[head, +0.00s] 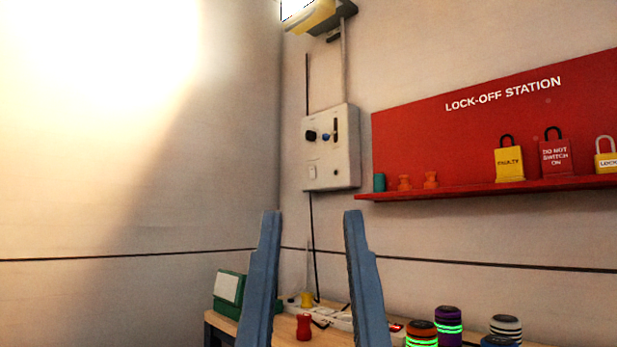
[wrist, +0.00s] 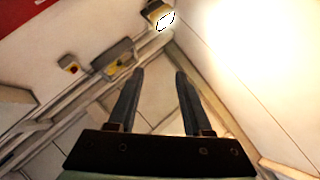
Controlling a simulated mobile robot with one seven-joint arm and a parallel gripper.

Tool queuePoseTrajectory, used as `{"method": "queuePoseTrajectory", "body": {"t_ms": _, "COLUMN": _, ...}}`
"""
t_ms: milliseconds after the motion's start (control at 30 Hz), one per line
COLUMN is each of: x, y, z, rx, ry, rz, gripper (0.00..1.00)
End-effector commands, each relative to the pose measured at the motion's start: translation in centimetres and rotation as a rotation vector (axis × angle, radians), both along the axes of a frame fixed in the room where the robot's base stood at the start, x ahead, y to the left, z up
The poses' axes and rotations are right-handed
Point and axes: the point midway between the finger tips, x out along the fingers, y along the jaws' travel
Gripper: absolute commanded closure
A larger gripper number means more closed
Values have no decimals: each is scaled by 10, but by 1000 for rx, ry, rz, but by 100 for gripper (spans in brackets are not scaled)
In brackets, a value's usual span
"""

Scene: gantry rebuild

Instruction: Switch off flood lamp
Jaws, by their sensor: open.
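The flood lamp (head: 312,14) is a yellow fitting high on the wall at the top of the head view. It is lit, and a bright glow covers the left wall. It also shows at the top of the wrist view (wrist: 158,13). Below it hangs a pale control box (head: 345,165) with a black knob (head: 310,135), a blue knob (head: 326,137), a dark upright slot and a small white switch (head: 312,172). My gripper (head: 311,212) is open and empty, its fingers pointing up below the box in the head view. It also shows in the wrist view (wrist: 160,72).
A red lock-off board (head: 420,130) with a shelf holding padlocks and tags is right of the box. Below is a bench with a green case (head: 230,290), a red piece (head: 303,327) and several banded cylinders (head: 449,322). The wrist view shows a small red-button box (wrist: 69,65).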

Motion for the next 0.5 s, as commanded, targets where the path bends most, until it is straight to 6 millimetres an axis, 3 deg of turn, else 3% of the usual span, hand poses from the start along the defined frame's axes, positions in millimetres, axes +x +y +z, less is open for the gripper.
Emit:
{"method": "queuePoseTrajectory", "body": {"t_ms": 333, "x": 0, "y": 0, "z": 0, "rx": 0, "ry": 0, "rz": 0, "gripper": 50}}
{"method": "queuePoseTrajectory", "body": {"t_ms": 367, "x": 0, "y": 0, "z": 0, "rx": 0, "ry": 0, "rz": 0, "gripper": 52}}
{"method": "queuePoseTrajectory", "body": {"t_ms": 500, "x": 0, "y": 0, "z": 4, "rx": 0, "ry": 0, "rz": 0, "gripper": 77}}
